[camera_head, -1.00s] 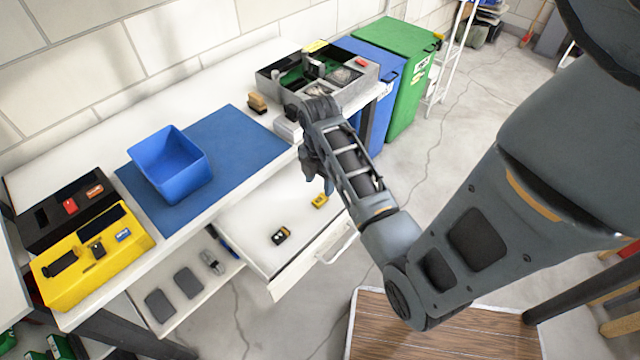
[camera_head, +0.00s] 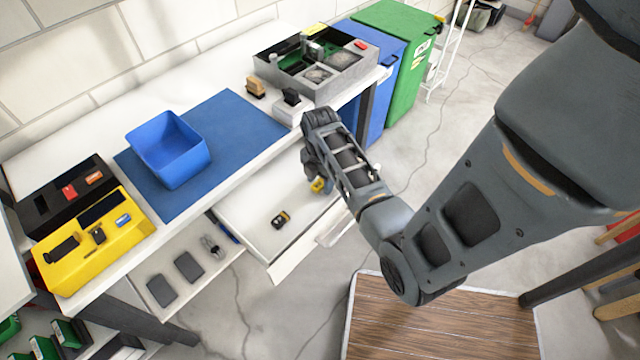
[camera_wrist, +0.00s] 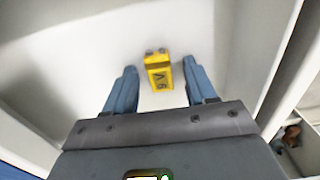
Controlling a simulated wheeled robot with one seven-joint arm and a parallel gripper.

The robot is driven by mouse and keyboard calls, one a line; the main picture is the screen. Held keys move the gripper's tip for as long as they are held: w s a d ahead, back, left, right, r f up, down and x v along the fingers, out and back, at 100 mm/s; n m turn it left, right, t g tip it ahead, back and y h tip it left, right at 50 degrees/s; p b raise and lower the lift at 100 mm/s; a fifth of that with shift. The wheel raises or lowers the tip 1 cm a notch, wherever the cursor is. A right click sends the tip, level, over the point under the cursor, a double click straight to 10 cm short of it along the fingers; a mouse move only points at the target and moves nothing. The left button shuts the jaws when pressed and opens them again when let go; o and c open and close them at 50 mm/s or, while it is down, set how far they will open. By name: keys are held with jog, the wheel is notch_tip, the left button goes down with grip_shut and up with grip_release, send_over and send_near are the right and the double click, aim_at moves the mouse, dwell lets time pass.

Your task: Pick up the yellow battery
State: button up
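The yellow battery (camera_wrist: 159,74) lies in the white open drawer (camera_head: 262,240). In the wrist view it sits between and slightly ahead of my two blue fingertips, with dark marking on its face and two terminals at its far end. My gripper (camera_wrist: 158,82) is open around it, with a gap on each side. In the head view my gripper (camera_head: 314,180) reaches down into the drawer's right part, and only a bit of the yellow battery (camera_head: 318,186) shows beside it.
A blue bin (camera_head: 170,150) stands on a blue mat on the white workbench above the drawer. A yellow case (camera_head: 95,245) is at the left and a grey organizer tray (camera_head: 330,85) at the back. The drawer's walls border my gripper.

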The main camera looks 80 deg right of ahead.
grip_shut()
dwell(0.3)
